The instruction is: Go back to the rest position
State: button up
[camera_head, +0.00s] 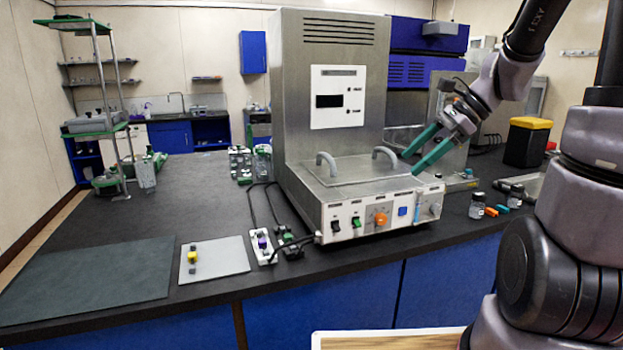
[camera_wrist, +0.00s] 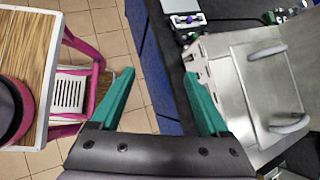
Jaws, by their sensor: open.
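My gripper (camera_head: 422,150) is in the air at the right front corner of the steel bioreactor unit (camera_head: 300,100), with its green fingers spread apart and nothing between them. In the wrist view my gripper (camera_wrist: 160,95) is also open and empty, with floor tiles and the blue cabinet front seen between the fingers. The unit's lid (camera_head: 350,170) with two grey handles is closed on its front part; it also shows at the right of the wrist view (camera_wrist: 250,75). The front panel (camera_head: 375,218) carries switches, an orange knob and a blue button.
The black bench (camera_head: 210,215) holds a dark mat (camera_head: 90,280), a grey plate (camera_head: 215,262) and a power strip (camera_head: 262,247) at left. Small bottles (camera_head: 477,206) and a yellow-topped black bin (camera_head: 527,141) stand at right. A wooden-topped cart (camera_wrist: 30,50) is at left in the wrist view.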

jog(key=s+d+r+n+t+h, duration=0.2)
jog(key=s+r+n+t+h, duration=0.3)
jog(key=s+r+n, duration=0.5)
jog(key=n+h, duration=0.1)
jog(key=n, duration=0.2)
